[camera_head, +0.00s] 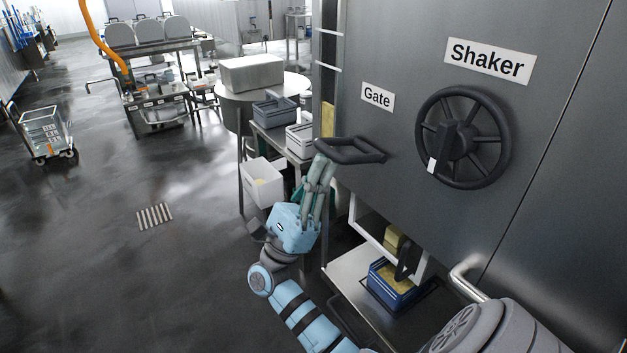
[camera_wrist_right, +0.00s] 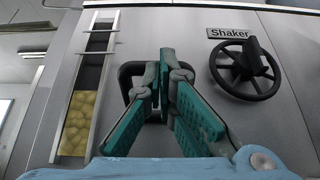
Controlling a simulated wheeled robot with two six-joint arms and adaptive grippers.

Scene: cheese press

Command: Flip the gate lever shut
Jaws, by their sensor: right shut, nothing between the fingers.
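The gate lever (camera_head: 360,151) is a black loop handle under the "Gate" label (camera_head: 377,97) on the grey machine front. In the head view it sticks out level towards the left. My right gripper (camera_head: 323,163) is at the lever's left end, fingers pointing up. It is shut with nothing between its fingers. In the right wrist view, the fingers (camera_wrist_right: 167,65) stand in front of the lever (camera_wrist_right: 126,72) and hide part of it. I cannot tell whether they touch it. My left gripper is not in view.
A black handwheel (camera_head: 464,138) sits right of the lever, under the "Shaker" label (camera_head: 487,60). Below is a blue crate (camera_head: 392,290) with yellow contents on a metal shelf. A table with grey and white bins (camera_head: 275,112) stands behind my gripper. Open floor lies to the left.

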